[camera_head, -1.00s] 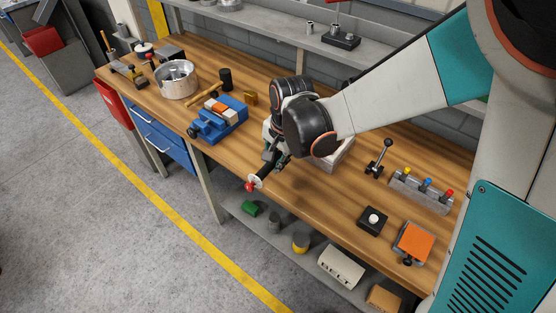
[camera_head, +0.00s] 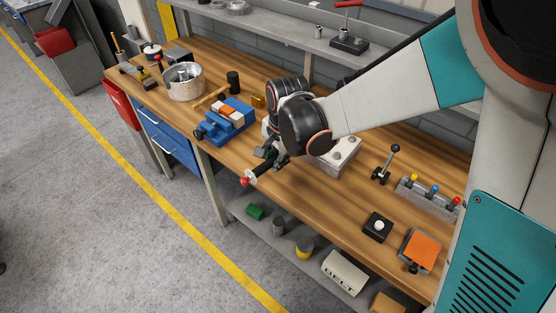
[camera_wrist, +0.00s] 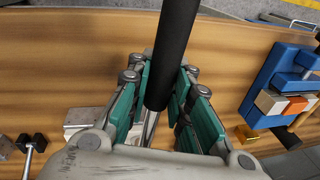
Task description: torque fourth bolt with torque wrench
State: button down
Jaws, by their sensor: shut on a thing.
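My gripper (camera_head: 270,153) is shut on the torque wrench (camera_head: 262,169), which has a black handle and a red end pointing to the bench's front edge. In the wrist view the black handle (camera_wrist: 174,50) runs between the teal finger pads of my gripper (camera_wrist: 162,78), with a bare metal shaft below it. A grey block (camera_head: 338,164) with round bolt-like tops stands on the bench just right of my gripper, partly hidden by my arm. The wrench's working end is hidden, so I cannot tell if it touches a bolt.
A blue vise (camera_head: 226,122) stands left of my gripper, with a metal pot (camera_head: 183,82) beyond it. On the right are a lever (camera_head: 385,165), a box with coloured knobs (camera_head: 428,194), a black button box (camera_head: 377,227) and an orange-topped box (camera_head: 420,250). Bare wood lies before the block.

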jog(key=shift+s+d+n, duration=0.25)
jog(key=shift+n, duration=0.05)
jog(key=shift+r, duration=0.15)
dwell(0.4)
jog(key=shift+r+p, duration=1.7)
jog(key=shift+r, duration=0.7)
jog(key=shift+w+d, duration=0.1)
